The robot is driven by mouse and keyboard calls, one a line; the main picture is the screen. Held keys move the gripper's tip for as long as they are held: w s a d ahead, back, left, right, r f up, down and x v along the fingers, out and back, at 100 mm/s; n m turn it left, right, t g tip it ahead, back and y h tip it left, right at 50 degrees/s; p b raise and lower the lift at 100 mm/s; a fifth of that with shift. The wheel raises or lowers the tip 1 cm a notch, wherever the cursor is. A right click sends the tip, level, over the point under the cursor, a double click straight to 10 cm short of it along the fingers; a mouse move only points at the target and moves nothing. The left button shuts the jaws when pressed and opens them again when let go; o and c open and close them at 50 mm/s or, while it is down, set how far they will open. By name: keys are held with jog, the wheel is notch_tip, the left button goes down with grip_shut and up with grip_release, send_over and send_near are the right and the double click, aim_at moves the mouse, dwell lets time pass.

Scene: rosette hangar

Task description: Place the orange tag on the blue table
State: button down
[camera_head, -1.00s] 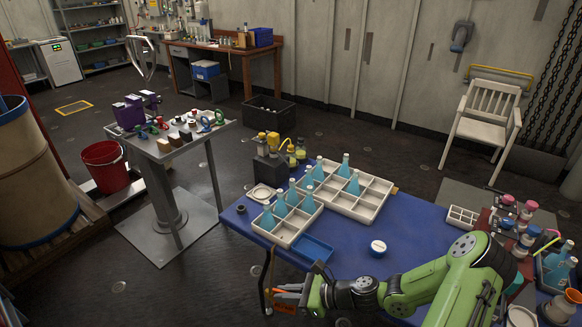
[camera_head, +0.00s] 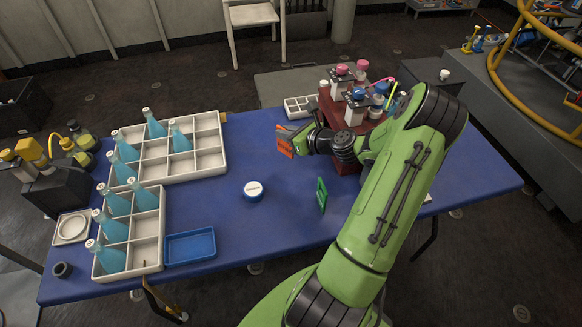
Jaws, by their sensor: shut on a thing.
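The orange tag (camera_head: 284,141) is held in my gripper (camera_head: 290,135), which is shut on it. The tag hangs upright above the blue table (camera_head: 290,215), over its middle toward the far edge. The exact gap between tag and table cannot be told. My green arm reaches in from the front right and covers part of the table.
A green tag (camera_head: 322,195) stands on the table near my arm. A white round-lidded pot (camera_head: 253,190) sits left of it. White crates with blue bottles (camera_head: 208,160), a blue tray (camera_head: 190,246) and a dark red block (camera_head: 338,125) with bottles stand around. Bare table lies between.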

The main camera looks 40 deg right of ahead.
jog(key=s+d+r+m+h+b, duration=0.1)
jog(key=s+d+r+m+h, duration=0.15)
jog(key=d, duration=0.35)
jog(key=f+b, duration=0.1)
jog(key=f, duration=0.2)
jog(key=f+b, duration=0.2)
jog(key=f, duration=0.1)
jog(key=f+b, duration=0.1)
jog(key=f, duration=0.2)
jog(key=shift+w+f+b, duration=0.25)
jog(key=shift+f+b, duration=0.1)
jog(key=shift+f, duration=0.05)
jog(key=shift+r, duration=0.15)
jog(key=c, duration=1.2)
grip_release()
jog(key=shift+o, duration=0.2)
